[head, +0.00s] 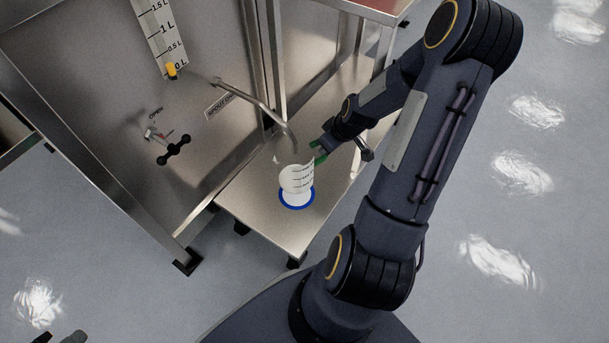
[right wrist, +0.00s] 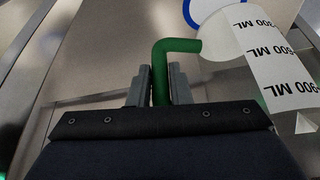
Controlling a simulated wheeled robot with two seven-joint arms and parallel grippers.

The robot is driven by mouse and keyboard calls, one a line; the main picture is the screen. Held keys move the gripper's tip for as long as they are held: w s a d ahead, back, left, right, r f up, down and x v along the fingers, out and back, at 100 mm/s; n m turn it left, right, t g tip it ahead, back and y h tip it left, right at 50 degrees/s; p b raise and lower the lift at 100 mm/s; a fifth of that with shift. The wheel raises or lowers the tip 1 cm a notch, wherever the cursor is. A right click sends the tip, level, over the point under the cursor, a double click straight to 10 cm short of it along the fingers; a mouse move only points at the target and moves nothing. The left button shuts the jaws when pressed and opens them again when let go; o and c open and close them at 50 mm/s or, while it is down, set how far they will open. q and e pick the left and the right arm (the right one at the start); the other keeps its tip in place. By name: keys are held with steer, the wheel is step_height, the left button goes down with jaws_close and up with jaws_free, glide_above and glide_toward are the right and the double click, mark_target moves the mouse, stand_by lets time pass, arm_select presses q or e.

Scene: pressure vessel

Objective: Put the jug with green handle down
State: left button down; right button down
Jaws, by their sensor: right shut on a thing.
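The white jug with black volume marks (head: 296,178) is upright or nearly so, under the end of the bent spout. It shows at the top right of the right wrist view (right wrist: 222,42). Its green handle (right wrist: 182,46) runs between the fingers of my right gripper (right wrist: 159,84), which is shut on it. A blue ring (head: 297,206) lies on the steel bench just below the jug; I cannot tell whether the jug's base touches the bench. Dark tips, likely my left gripper (head: 74,337), show at the bottom left edge, away from the jug; their opening is unclear.
The steel bench (head: 255,200) has free room around the ring. The metal spout (head: 262,108) comes from the steel panel and ends close over the jug. The panel carries a level scale (head: 160,35) and a black valve handle (head: 174,148). A steel post stands behind.

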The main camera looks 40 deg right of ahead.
step_height(320, 180, down, 8)
steer(key=b, duration=0.3)
steer(key=shift+f, duration=0.25)
steer(key=c, duration=1.3)
jaws_free()
steer(key=shift+c, duration=0.2)
